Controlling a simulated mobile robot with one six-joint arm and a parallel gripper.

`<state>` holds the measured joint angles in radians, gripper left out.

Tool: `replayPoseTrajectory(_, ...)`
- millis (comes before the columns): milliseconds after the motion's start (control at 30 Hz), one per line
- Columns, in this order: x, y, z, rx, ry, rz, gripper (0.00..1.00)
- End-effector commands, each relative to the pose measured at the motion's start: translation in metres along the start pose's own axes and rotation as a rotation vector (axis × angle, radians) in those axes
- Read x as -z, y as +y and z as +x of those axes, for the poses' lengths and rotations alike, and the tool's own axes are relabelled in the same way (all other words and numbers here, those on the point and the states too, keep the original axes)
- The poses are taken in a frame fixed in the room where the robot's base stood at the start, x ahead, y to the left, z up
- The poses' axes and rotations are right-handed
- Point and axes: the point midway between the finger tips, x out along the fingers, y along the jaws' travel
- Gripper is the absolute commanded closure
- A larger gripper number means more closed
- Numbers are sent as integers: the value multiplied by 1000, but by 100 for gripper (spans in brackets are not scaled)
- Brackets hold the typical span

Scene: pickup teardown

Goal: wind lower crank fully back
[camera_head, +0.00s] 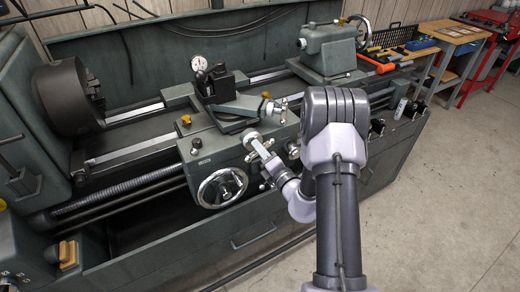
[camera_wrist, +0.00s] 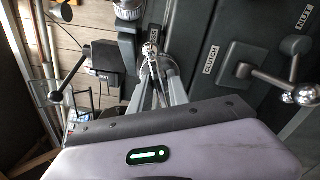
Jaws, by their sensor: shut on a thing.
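The lower crank (camera_head: 252,139) is on the front of the lathe carriage, right of the large handwheel, partly hidden by my gripper in the head view. My gripper (camera_head: 269,165) is at the crank, coming from the lower right. In the wrist view, a shiny metal crank handle (camera_wrist: 151,50) sits between the fingertips of my gripper (camera_wrist: 157,72), which is shut on it. The exact angle of the crank is hard to tell.
The upper crank (camera_head: 276,107) is close above my gripper. A handwheel (camera_head: 222,188) is to the left. A lever with ball ends (camera_wrist: 285,86) is near the CLUTCH label (camera_wrist: 211,60). The tailstock (camera_head: 329,50) stands at the back. Open floor (camera_head: 440,200) lies to the right.

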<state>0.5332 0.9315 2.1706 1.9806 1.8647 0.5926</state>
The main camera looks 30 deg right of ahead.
Motion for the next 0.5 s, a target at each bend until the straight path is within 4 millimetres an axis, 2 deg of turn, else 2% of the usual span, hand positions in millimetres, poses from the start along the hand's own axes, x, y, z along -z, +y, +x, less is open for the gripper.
replayPoseTrajectory(500, 1, -1, 0, 2, 1, -485, 100)
